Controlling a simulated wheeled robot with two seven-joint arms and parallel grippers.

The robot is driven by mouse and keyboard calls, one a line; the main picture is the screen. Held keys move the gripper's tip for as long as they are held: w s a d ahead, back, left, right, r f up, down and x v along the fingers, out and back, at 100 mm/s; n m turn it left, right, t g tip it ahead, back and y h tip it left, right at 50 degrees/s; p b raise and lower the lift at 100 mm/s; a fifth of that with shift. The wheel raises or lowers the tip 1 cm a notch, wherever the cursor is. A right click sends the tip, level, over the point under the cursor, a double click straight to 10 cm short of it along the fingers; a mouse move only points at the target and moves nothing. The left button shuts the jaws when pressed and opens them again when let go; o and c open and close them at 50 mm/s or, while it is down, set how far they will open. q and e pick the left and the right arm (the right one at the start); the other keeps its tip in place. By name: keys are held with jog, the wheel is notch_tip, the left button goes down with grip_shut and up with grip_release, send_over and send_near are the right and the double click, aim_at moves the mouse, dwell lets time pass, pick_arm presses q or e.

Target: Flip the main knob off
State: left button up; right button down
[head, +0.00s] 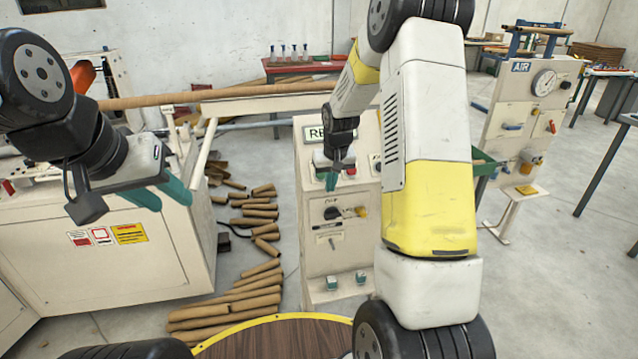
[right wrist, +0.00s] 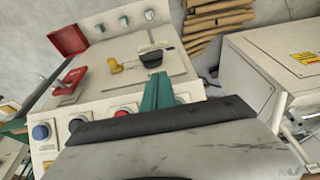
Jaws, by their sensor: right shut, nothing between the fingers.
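The control box (head: 340,245) stands in the middle of the head view. On its panel is a black knob (head: 332,213), which also shows in the right wrist view (right wrist: 151,58), with a yellow knob (head: 360,211) beside it. I cannot read which is marked main. My right gripper (head: 331,181) is shut and empty, with its teal fingers above the black knob in the head view. In the right wrist view its fingertips (right wrist: 158,80) appear close to the black knob; contact is unclear. My left gripper (head: 160,195) is open and empty at the left, away from the box.
The right wrist view shows a red switch (right wrist: 70,82), a blue button (right wrist: 40,132) and a red button (right wrist: 124,110) near the fingers. Cardboard tubes (head: 255,285) lie left of the box. An air panel (head: 525,110) stands at the right. My right arm hides the box's right side.

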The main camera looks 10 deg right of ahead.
aim_at(327, 216)
jog(key=x, duration=0.8)
jog(key=s+x, duration=0.1)
jog(key=x, duration=0.3)
jog(key=shift+s+d+f, duration=0.1)
jog(key=shift+f, duration=0.1)
